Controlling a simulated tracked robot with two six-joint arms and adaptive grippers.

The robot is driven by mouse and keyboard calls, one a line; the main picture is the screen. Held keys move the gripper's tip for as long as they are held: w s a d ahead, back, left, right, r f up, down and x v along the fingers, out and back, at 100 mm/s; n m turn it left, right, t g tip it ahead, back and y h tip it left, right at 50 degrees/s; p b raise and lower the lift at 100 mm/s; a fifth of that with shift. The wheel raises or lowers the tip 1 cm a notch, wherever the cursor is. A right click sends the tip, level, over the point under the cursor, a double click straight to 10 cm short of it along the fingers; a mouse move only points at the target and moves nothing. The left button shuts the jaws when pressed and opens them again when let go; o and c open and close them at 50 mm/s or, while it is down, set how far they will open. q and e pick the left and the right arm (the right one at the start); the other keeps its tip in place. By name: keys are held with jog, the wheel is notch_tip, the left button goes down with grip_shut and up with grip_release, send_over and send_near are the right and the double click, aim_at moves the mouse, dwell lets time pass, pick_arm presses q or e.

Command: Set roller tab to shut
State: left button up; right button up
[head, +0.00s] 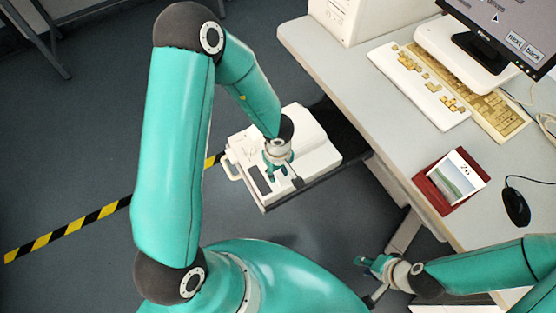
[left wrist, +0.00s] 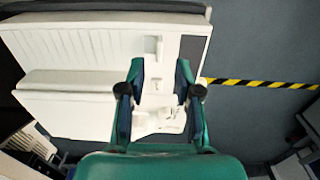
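The white printer (head: 312,150) sits low beside the desk, and it fills much of the left wrist view (left wrist: 70,105). My left gripper (head: 279,174) is over the printer's top near its front side. In the left wrist view the left gripper (left wrist: 160,68) is open, its two fingers apart with nothing held between them. Pale raised and recessed printer details (left wrist: 153,86) show between and below the fingers. I cannot tell which of them is the roller tab, or its position. My right gripper (head: 370,275) is low by the desk's near edge; its finger opening is unclear.
The desk (head: 355,75) stands to the right with a keyboard (head: 420,85), a monitor (head: 505,30), a red-backed picture card (head: 430,190) and a black mouse (head: 516,207). Yellow-black floor tape (head: 70,232) runs left of the printer. The floor at left is mostly clear.

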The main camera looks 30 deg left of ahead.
aim_at(278, 180)
pick_arm(q)
notch_tip(278, 180, up, 7)
dwell(0.3)
jog(key=shift+r, duration=0.1)
dwell(0.4)
